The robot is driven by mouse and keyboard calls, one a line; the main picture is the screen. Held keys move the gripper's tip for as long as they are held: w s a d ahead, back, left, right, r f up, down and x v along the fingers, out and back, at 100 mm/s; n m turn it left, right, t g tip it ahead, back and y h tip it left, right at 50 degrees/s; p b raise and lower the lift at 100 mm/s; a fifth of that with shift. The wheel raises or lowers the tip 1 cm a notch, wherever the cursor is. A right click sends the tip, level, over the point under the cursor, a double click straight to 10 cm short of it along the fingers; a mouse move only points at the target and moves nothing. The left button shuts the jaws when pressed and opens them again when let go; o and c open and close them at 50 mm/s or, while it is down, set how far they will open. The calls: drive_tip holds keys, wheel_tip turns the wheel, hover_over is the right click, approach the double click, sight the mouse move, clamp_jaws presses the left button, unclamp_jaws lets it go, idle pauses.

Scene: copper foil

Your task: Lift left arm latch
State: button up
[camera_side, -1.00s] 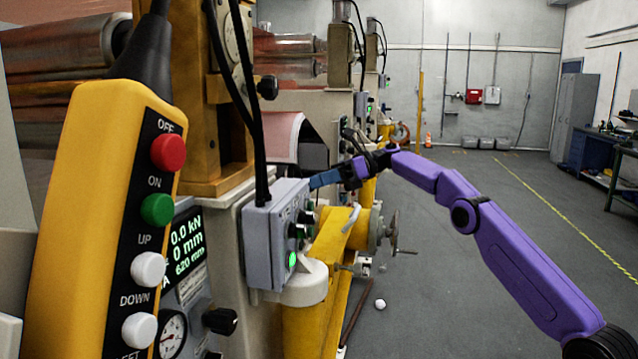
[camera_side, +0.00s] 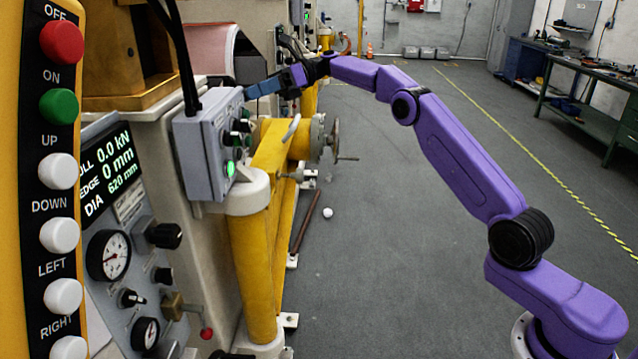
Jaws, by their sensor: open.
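My gripper (camera_side: 254,90) is at the end of the purple arm, with blue fingers pointing left toward the machine, just above and behind the grey control box (camera_side: 208,140). It is open and I see nothing held in it. A pale curved lever handle (camera_side: 291,128) sits on the yellow arm (camera_side: 268,150) of the machine, below and right of my gripper. I cannot tell which of these is the left arm latch.
A yellow push-button pendant (camera_side: 12,180) fills the left edge. A handwheel (camera_side: 334,140) with a crank sticks out right of the yellow arm. A small white ball (camera_side: 327,212) lies on the floor.

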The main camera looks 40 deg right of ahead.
drive_tip(key=s+d+f+n+y, duration=0.1)
drive_tip(key=s+d+f, duration=0.1)
drive_tip(key=f, duration=0.5)
drive_tip(key=s+d+f+y, duration=0.1)
drive_tip(key=s+d+f, duration=0.1)
drive_tip(key=f, duration=0.6)
drive_tip(key=s+d, duration=0.2)
drive_tip(key=d, duration=0.7)
drive_tip(key=s+d, duration=0.2)
drive_tip(key=d, duration=0.6)
drive_tip(key=s+a+r+n+g+h, duration=0.1)
drive_tip(key=s+a+n+g+h, duration=0.15)
drive_tip(key=a, duration=0.45)
drive_tip(key=s+a+n+g+h, duration=0.1)
drive_tip(key=s+a+n+g, duration=0.25)
drive_tip(key=a, duration=0.45)
drive_tip(key=s+a+n+g+h, duration=0.2)
drive_tip(key=s+a+n+h, duration=0.3)
drive_tip(key=s, duration=0.7)
drive_tip(key=shift+s+a+f+n, duration=0.15)
drive_tip(key=shift+a+f+n, duration=0.05)
drive_tip(key=shift+a+n, duration=1.35)
drive_tip(key=shift+a, duration=0.1)
